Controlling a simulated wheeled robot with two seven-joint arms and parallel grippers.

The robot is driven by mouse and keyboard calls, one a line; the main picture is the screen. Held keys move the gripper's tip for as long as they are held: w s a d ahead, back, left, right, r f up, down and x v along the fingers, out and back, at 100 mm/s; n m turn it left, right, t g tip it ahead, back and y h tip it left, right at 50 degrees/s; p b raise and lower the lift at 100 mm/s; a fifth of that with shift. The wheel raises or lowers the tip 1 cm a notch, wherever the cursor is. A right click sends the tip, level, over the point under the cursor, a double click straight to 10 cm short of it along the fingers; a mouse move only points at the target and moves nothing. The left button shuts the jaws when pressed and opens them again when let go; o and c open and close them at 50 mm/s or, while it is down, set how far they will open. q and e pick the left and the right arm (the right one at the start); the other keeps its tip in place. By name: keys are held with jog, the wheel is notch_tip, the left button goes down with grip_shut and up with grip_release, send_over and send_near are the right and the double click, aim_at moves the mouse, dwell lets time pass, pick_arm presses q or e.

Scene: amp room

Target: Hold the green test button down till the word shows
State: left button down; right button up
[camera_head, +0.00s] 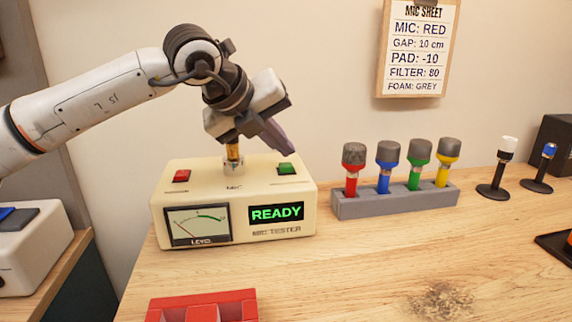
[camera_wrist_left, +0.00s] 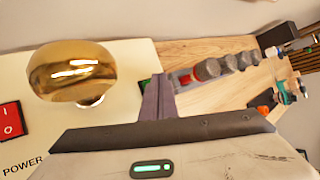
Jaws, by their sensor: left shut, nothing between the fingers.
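The cream mic tester (camera_head: 185,222) stands on the wooden table, with a level meter and a display (camera_head: 276,213) that reads "READY" in green. Its green test button (camera_head: 286,168) is on the top at the right and looks unobscured in the head view. My left gripper (camera_head: 288,149) is shut and empty, its tips angled down just above and behind the button. Whether they touch it is unclear. In the left wrist view the shut fingers (camera_wrist_left: 157,90) cover most of the green button (camera_wrist_left: 145,85). My right gripper is out of view.
A red power switch (camera_head: 181,176) and a gold-topped fitting (camera_head: 233,151) are on the tester's top. A grey rack (camera_head: 395,204) holds several coloured mics to the right. A red holder (camera_head: 203,305) lies in front. A mic sheet (camera_head: 418,48) hangs on the wall.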

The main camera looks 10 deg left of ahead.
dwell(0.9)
pick_arm(q)
jog(key=shift+f+b, duration=0.5)
jog(key=shift+b, duration=0.2)
